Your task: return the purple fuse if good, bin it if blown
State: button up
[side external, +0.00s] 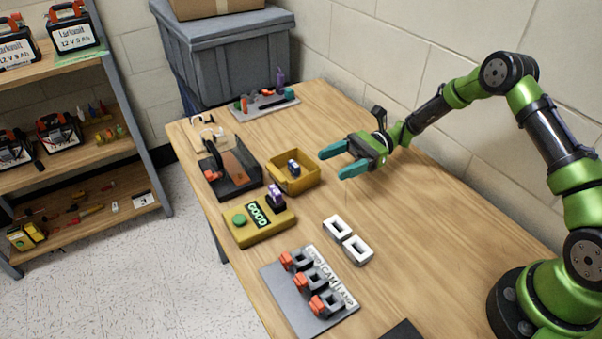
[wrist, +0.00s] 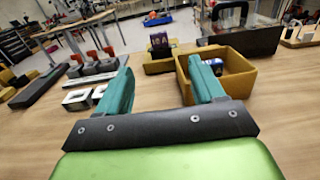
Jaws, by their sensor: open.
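The purple fuse (side external: 276,194) stands upright on the yellow tester (side external: 248,230), whose display reads GOOD beside a green button (side external: 239,219). In the wrist view the purple fuse (wrist: 159,44) shows beyond my fingers, dark and small. My gripper (side external: 335,164) is open and empty above the table, to the right of the yellow bin (side external: 312,181) and apart from it. A dark blue fuse-like piece (side external: 293,167) lies in that bin. The grey fuse block (side external: 283,308) has several sockets with red levers and a label strip; only CAM and LAMP read clearly.
A grey tray with small parts (side external: 262,104) is at the far end. Table near the wall is clear.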

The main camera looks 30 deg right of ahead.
aim_at(275, 189)
jog(key=a, duration=1.6)
jog(key=shift+s+a, duration=0.15)
jog(key=shift+a, duration=0.1)
jog(key=c, duration=1.1)
jog(key=shift+r, duration=0.1)
jog(key=shift+r, duration=0.45)
notch_tip(275, 189, up, 2)
jog(key=shift+r, duration=0.2)
jog(key=s+d+r, duration=0.2)
jog(key=s+d, duration=0.6)
jog(key=s, duration=0.5)
jog(key=shift+n+g, duration=0.3)
jog(key=shift+g, duration=0.2)
jog(key=shift+w+d+f, duration=0.1)
jog(key=shift+w+f, duration=0.25)
jog(key=shift+f, duration=0.6)
jog(key=shift+w+f, duration=0.4)
jog(key=shift+f, duration=0.5)
jog(key=shift+w+d+f, duration=0.1)
jog(key=shift+w+f, duration=0.25)
jog(key=shift+f, duration=0.6)
